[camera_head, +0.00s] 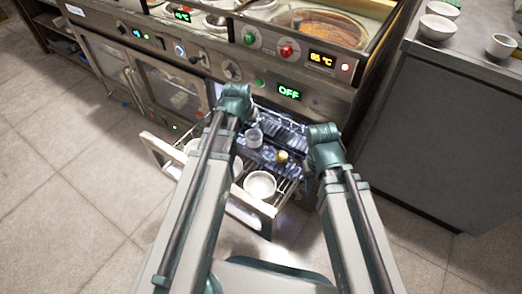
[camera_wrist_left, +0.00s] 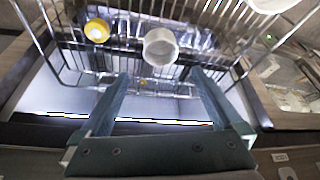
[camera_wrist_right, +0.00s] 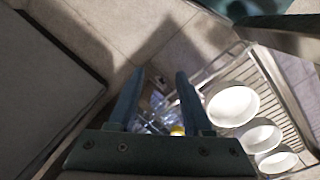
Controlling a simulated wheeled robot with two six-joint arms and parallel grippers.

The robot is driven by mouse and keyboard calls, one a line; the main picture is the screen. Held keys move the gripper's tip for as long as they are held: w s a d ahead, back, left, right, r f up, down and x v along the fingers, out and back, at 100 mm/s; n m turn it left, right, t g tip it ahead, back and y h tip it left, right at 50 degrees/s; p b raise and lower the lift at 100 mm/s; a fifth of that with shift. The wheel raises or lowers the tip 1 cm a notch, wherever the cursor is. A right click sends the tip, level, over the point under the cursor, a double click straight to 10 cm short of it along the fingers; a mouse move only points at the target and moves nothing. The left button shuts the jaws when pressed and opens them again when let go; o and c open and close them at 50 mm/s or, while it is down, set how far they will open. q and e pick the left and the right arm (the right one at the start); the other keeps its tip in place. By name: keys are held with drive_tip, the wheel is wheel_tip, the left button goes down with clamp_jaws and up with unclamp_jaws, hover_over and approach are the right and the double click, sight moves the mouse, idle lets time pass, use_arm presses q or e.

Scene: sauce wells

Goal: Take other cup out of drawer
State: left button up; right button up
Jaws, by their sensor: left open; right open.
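The open drawer (camera_head: 250,217) holds a wire rack. A whitish cup (camera_head: 253,138) stands in its back part and also shows in the left wrist view (camera_wrist_left: 160,47). A small yellow item (camera_head: 282,156), perhaps a cup, is to its right; it is at the upper left in the left wrist view (camera_wrist_left: 97,30) and partly hidden in the right wrist view (camera_wrist_right: 177,130). My left gripper (camera_wrist_left: 162,85) is open and empty, with the whitish cup beyond its fingertips. My right gripper (camera_wrist_right: 160,75) is open and empty over the drawer's right side.
White bowls (camera_head: 260,184) sit in the drawer's front and left part, also seen in the right wrist view (camera_wrist_right: 232,105). A counter at the right carries bowls (camera_head: 437,27) and a cup (camera_head: 502,46). The cooking unit stands behind the drawer. Floor at the left is clear.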

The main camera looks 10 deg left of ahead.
use_arm(q)
drive_tip(key=b, duration=0.8)
approach(254, 137)
drive_tip(key=shift+s+d+f, duration=0.1)
drive_tip(key=shift+d+f, duration=0.05)
drive_tip(key=shift+f, duration=0.3)
drive_tip(key=shift+s+d+f, duration=0.1)
drive_tip(key=shift+d+f, duration=0.1)
drive_tip(key=shift+f, duration=0.25)
drive_tip(key=shift+f, duration=0.1)
drive_tip(key=b+x, duration=0.5)
drive_tip(key=c, duration=1.2)
wheel_tip(254, 137, up, 10)
drive_tip(key=p, duration=1)
